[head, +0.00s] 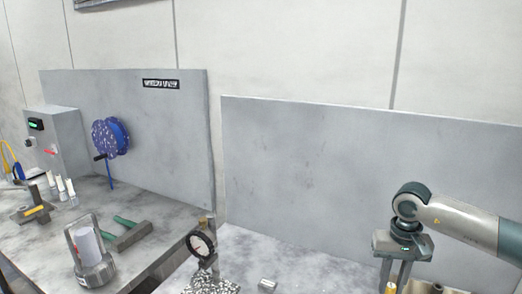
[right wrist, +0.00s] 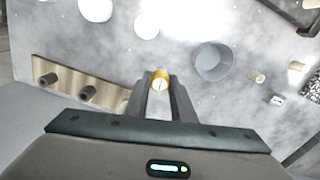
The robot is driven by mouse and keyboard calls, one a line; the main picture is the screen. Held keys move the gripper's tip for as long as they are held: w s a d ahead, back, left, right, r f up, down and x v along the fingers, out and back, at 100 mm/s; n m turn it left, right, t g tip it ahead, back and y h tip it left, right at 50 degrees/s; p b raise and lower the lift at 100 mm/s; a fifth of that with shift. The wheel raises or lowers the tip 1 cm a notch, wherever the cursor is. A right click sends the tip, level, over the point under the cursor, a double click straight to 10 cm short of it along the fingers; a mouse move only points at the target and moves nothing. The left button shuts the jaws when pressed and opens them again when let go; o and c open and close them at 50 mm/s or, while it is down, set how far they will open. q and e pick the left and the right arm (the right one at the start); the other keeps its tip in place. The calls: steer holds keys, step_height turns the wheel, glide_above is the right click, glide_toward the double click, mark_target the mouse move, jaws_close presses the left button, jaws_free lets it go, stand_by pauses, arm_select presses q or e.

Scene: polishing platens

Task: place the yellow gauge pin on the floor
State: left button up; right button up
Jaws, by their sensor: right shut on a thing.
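My right gripper (head: 392,285) points down at the lower right of the head view, over the right-hand worktop. It is shut on the yellow gauge pin (head: 391,289), of which a small yellow part shows at the picture's lower edge. In the right wrist view the pin (right wrist: 160,84) is a round yellow piece with a pale end between the fingertips. Its lower end is hidden, and I cannot tell whether it touches the surface below. My left gripper is not in view. The floor cannot be made out clearly.
A wooden board with dark pegs (right wrist: 105,92) and a grey cup (right wrist: 212,62) flank the gripper. A dial gauge (head: 202,245) stands at the worktop's left part. Hammers (head: 128,234) and a handled metal holder (head: 97,268) occupy the left bench. Grey panels stand behind.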

steer(key=s+a+f+n+b, duration=0.1)
steer(key=s+a+n, duration=0.2)
steer(key=s+a, duration=1.1)
steer(key=shift+a, duration=0.4)
steer(key=shift+d+f, duration=0.1)
